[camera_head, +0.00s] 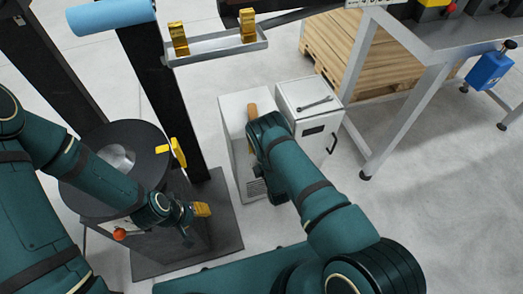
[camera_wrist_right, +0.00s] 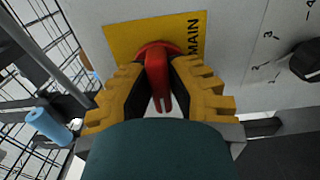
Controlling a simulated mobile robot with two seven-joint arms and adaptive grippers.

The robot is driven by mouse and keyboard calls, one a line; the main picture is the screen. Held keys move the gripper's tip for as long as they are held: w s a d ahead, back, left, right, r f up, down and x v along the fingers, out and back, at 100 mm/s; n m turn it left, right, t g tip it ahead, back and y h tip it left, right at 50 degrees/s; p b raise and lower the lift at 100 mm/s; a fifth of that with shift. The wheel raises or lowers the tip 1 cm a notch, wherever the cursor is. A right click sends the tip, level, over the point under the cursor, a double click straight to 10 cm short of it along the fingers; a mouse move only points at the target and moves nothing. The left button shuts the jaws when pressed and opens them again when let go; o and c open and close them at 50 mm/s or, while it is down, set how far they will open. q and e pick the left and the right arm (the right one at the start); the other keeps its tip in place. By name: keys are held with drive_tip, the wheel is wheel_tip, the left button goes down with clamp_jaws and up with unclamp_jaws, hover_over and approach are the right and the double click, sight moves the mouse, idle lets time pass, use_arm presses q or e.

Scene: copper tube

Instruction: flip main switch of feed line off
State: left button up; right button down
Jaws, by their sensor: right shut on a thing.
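The red main switch (camera_wrist_right: 157,80) sits on a yellow plate (camera_wrist_right: 124,38) lettered MAIN on a grey-white panel, in the right wrist view. My right gripper (camera_wrist_right: 160,92) has its yellow toothed fingers on both sides of the red handle and is shut on it. In the head view my right gripper (camera_head: 252,113) is at the white cabinet (camera_head: 233,102), and my arm hides the switch. My left gripper (camera_head: 200,210) hangs low beside the dark round drum, away from the cabinet; its fingers are too small to read.
A black knob (camera_wrist_right: 306,62) with numbers around it is right of the switch. A white box (camera_head: 306,100) with a wrench (camera_head: 315,104) on top stands beside the cabinet. A metal-legged table (camera_head: 440,70) is at the right. Floor at the lower right is clear.

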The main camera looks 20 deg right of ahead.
drive_tip(key=c, duration=0.9)
unclamp_jaws()
drive_tip(key=shift+s+d, duration=0.15)
drive_tip(key=shift+s, duration=2.85)
drive_tip(key=shift+s+d, duration=0.1)
drive_tip(key=shift+s, duration=2.85)
